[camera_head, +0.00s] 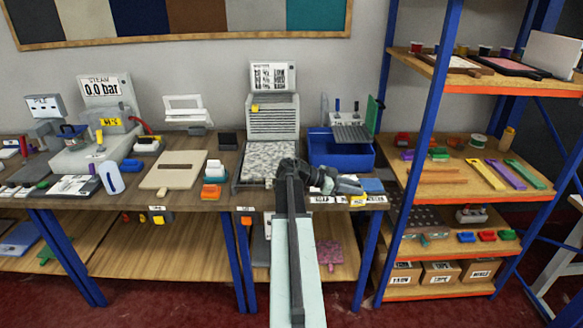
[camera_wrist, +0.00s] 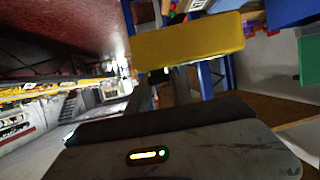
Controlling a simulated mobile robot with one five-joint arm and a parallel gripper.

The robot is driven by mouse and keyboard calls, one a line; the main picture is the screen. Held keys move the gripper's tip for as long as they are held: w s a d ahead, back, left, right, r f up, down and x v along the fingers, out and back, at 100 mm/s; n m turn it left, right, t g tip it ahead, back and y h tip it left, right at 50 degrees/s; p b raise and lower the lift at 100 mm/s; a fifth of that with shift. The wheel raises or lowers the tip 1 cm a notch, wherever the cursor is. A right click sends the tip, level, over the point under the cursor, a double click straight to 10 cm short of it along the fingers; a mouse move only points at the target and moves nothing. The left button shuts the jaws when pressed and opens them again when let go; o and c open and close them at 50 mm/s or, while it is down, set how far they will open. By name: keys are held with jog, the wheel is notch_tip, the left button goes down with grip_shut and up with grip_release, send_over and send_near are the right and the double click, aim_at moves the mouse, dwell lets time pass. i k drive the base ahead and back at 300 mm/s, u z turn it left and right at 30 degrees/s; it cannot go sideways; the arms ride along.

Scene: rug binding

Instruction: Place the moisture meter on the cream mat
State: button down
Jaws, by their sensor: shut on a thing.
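My gripper (camera_head: 350,187) is over the front edge of the bench, right of the grey speckled panel. It is shut on a yellow block, which I take to be the moisture meter (camera_head: 357,200); only a small part shows in the head view. In the wrist view the yellow block (camera_wrist: 188,42) lies across the top middle, beyond the grey gripper body. A flat cream mat (camera_head: 165,182) with a dark strip across it lies on the bench, well left of my gripper.
Orange and white blocks (camera_head: 212,180) stand just right of the mat. The grey machine with the speckled panel (camera_head: 268,160) and a blue bin (camera_head: 340,152) stand behind my gripper. A white-blue bottle-like thing (camera_head: 114,178) is left of the mat. A blue-framed shelf (camera_head: 440,100) rises at the right.

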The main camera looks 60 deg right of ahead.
aim_at(270, 162)
jog(key=z, duration=0.1)
jog(key=i, duration=1.65)
jog(key=z, duration=0.05)
